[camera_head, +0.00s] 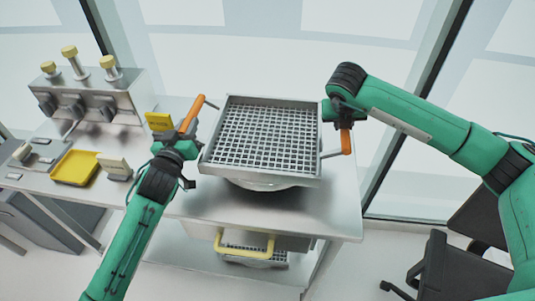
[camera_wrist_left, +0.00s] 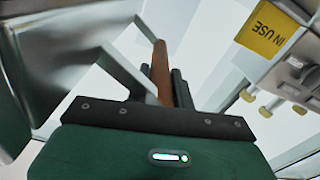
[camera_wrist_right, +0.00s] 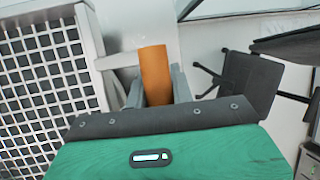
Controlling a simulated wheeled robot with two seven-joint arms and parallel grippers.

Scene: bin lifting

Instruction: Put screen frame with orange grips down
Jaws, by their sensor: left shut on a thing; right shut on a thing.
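The screen frame (camera_head: 265,137) is a square metal frame with a grid mesh. It is in the middle of the head view, above a round metal pan (camera_head: 262,184) on the table. Whether it rests on anything there cannot be told. My left gripper (camera_head: 183,143) is shut on the orange grip (camera_head: 193,112) at the frame's left side; the grip also shows in the left wrist view (camera_wrist_left: 161,72). My right gripper (camera_head: 344,118) is shut on the orange grip (camera_head: 346,142) at the right side; it also shows in the right wrist view (camera_wrist_right: 155,75), beside the mesh (camera_wrist_right: 45,85).
The metal table (camera_head: 335,215) has a yellow tray (camera_head: 75,167) and a yellow "IN USE" sign (camera_head: 159,121) at left. A metal unit with yellow-topped knobs (camera_head: 95,95) stands at the back left. A yellow handle (camera_head: 245,245) shows below. A black chair (camera_head: 450,265) is at right.

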